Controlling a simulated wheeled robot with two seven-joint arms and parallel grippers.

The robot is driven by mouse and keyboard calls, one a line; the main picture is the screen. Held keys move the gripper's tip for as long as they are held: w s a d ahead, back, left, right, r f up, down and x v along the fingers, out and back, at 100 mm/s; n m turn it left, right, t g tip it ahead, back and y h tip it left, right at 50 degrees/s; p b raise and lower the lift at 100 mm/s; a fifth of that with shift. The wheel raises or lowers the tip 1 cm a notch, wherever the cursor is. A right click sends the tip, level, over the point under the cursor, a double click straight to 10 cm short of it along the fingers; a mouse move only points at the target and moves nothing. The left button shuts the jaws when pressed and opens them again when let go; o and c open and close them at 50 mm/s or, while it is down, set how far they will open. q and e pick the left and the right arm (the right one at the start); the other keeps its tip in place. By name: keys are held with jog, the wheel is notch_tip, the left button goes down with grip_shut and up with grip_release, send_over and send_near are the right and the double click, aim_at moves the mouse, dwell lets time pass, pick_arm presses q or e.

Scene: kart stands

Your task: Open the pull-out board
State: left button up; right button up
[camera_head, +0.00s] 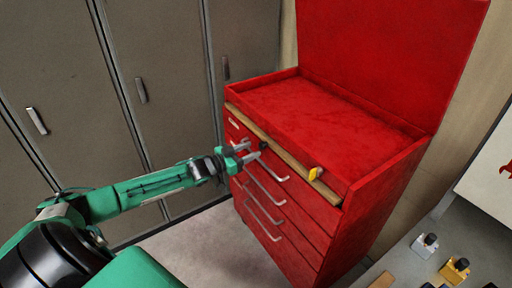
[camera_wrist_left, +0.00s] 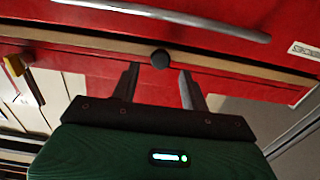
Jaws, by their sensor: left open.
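The pull-out board (camera_head: 285,158) shows as a light wooden strip along the front of the red tool cabinet, below its top tray and above the drawers. It lies nearly flush with the cabinet front. A dark round knob (camera_head: 263,145) sits on its front edge. My left gripper (camera_head: 250,151) is in front of the knob, open and empty. In the left wrist view, the board (camera_wrist_left: 230,64) crosses the picture and the knob (camera_wrist_left: 160,58) lies just beyond and between the two open fingertips (camera_wrist_left: 158,76). I see no contact with the knob. My right gripper is out of view.
The red cabinet (camera_head: 345,125) has several drawers with silvery handles (camera_head: 267,171) below the board. A yellow object (camera_head: 315,173) hangs at the board's right part. Grey lockers (camera_head: 150,60) stand behind on the left. A grey surface with small items (camera_head: 455,268) is at lower right.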

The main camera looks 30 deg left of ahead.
aim_at(260, 146)
pick_arm(q)
jog(key=shift+x, duration=1.55)
grip_shut()
